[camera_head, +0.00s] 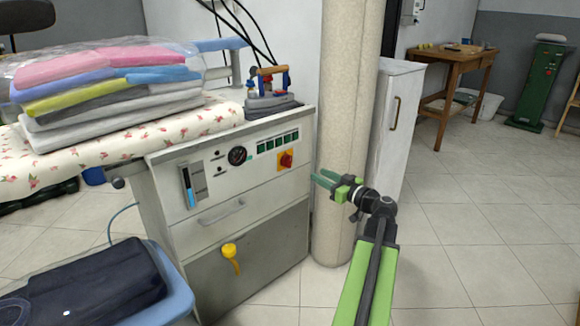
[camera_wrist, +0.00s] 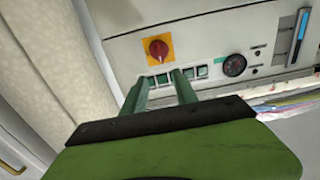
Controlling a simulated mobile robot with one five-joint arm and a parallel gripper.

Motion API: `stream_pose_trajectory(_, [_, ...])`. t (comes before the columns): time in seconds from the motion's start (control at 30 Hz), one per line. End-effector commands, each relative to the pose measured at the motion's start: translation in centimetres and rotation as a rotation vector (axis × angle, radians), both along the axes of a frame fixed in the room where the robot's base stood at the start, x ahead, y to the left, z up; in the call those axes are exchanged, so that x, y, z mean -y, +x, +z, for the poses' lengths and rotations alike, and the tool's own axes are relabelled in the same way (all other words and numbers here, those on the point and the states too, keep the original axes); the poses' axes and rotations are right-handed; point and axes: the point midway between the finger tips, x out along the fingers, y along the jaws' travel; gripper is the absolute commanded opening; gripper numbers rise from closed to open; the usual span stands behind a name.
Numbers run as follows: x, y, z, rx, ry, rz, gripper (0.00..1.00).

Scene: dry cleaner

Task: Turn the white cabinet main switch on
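The white cabinet (camera_head: 262,189) stands left of a round column, with a control panel along the top of its front. The main switch (camera_head: 286,160) is a red rotary knob on a yellow square plate at the panel's right end. In the wrist view, which is turned over, the switch (camera_wrist: 157,49) lies just beyond the fingertips. My gripper (camera_head: 321,180) is to the right of the switch in the head view, apart from it. Its two green fingers (camera_wrist: 160,84) are spread with nothing between them. I cannot tell the knob's exact setting.
The beige column (camera_head: 345,110) stands close behind my gripper. Green buttons (camera_head: 278,141) and a gauge (camera_head: 237,155) are left of the switch. An iron (camera_head: 268,97) and bagged folded laundry (camera_head: 110,85) lie above. A blue basket (camera_head: 172,285) stands front left. The floor at right is clear.

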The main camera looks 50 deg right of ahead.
Motion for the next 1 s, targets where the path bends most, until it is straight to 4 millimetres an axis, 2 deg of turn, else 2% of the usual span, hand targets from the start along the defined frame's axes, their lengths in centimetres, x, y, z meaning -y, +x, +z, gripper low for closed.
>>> stream_pose_trajectory(0.03, [0.2,1.4,0.0,0.000,0.000,0.004,0.35])
stream_pose_trajectory(0.3, [0.7,8.3,0.0,-0.001,0.001,0.004,0.35])
stream_pose_trajectory(0.5, [1.0,12.5,-0.1,-0.001,0.001,0.003,0.35])
stream_pose_trajectory(0.7, [1.1,14.4,0.0,-0.001,0.001,0.001,0.35])
stream_pose_trajectory(1.0, [1.0,14.5,0.0,-0.001,0.001,0.000,0.33])
